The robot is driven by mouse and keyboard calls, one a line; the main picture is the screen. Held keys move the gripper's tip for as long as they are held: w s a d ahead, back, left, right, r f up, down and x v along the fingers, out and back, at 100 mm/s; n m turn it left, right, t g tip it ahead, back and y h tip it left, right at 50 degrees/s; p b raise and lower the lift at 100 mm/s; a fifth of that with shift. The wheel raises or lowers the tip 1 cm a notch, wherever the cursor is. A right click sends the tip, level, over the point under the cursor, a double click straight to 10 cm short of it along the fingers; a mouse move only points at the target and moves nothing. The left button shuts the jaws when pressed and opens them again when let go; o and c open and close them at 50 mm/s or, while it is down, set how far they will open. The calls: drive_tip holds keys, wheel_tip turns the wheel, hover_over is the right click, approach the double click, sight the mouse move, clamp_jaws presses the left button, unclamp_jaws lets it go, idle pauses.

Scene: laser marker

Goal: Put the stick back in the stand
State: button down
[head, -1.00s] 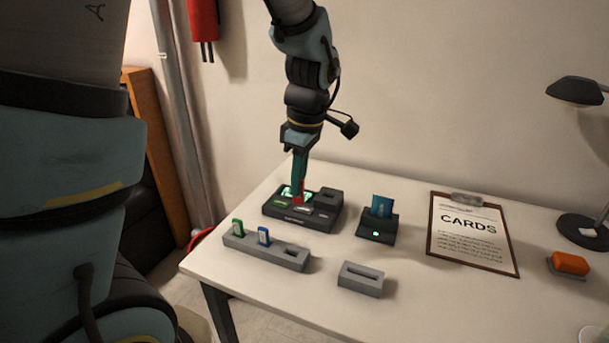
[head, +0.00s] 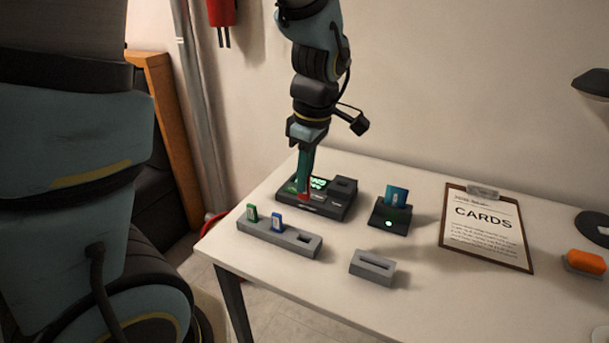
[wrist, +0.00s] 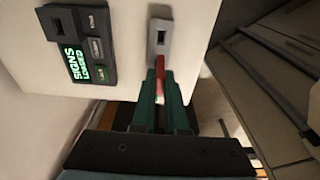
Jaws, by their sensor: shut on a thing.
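My gripper (head: 304,184) is shut on a red stick (head: 305,196), held upright near the front left of the dark device in the head view. The red stick (wrist: 161,66) also shows between the green fingers (wrist: 163,84) in the wrist view. The grey stand (head: 252,229) lies in front of the device. It holds a green stick (head: 252,213) and a blue stick (head: 277,221), and its right slot is empty. In the wrist view the stand's empty-slot end (wrist: 153,49) shows beyond the stick; the rest is hidden by my gripper.
The dark device (head: 338,206) has a lit screen, reading "SIGNS LOADED" in the wrist view (wrist: 72,50). A card reader (head: 390,220) with a blue card, a grey slotted block (head: 371,267), a clipboard (head: 487,240) and an orange-topped object (head: 585,262) are to the right.

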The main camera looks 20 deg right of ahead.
sight(306, 202)
drive_tip(key=shift+f, duration=0.1)
drive_tip(key=shift+f+b, duration=2.9)
drive_tip(key=shift+f, duration=1.6)
drive_tip(key=shift+p, duration=0.6)
drive_tip(key=shift+f+b, duration=1.05)
drive_tip(key=shift+f, duration=0.65)
drive_tip(key=c, duration=0.9)
unclamp_jaws()
drive_tip(key=shift+o, duration=0.2)
drive_tip(key=shift+r, duration=0.15)
